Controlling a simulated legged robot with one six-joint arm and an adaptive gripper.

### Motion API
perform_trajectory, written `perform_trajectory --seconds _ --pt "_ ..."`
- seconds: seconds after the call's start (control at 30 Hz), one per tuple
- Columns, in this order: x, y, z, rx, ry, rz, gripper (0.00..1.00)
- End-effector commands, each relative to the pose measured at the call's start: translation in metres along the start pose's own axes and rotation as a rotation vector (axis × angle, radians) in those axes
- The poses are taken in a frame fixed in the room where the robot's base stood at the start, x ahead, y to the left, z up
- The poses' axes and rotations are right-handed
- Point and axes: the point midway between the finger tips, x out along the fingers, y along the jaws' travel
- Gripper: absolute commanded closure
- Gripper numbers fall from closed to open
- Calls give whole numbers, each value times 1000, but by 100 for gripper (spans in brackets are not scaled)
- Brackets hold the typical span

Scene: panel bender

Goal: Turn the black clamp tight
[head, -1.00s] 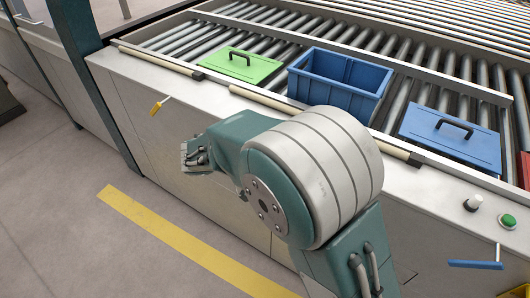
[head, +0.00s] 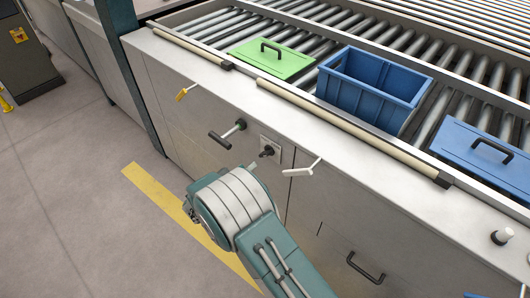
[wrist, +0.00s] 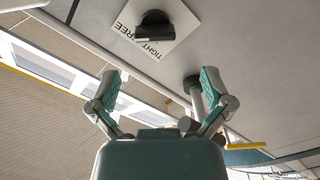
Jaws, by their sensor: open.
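The black clamp (head: 267,151) is a small knob on a pale square plate on the upright front panel of the machine. In the wrist view the clamp (wrist: 153,24) sits at the top, over a plate (wrist: 172,42) lettered TIGHT and FREE. My gripper (wrist: 158,88) is open and empty, its two fingers spread apart. The clamp lies beyond the fingertips, above the gap between them in the picture, and is not touched. In the head view my arm hides most of the gripper.
A black-gripped handle (head: 222,139) sticks out left of the clamp; its shaft shows close behind my right finger in the wrist view. A white lever (head: 303,171) and yellow lever (head: 185,92) also project. A blue bin (head: 372,90) stands on rollers above.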

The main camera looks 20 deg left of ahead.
Motion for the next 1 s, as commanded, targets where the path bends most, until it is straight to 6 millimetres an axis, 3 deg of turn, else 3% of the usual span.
perform_trajectory --seconds 0.1,0.33,0.77,0.93,1.0 --pt "25 2 1 2 -4 3 0" --pt "61 3 1 2 -4 1 0" --pt "72 2 0 0 -2 1 0" --pt "72 2 1 0 -3 0 76" --pt "73 2 1 0 -3 -1 79"
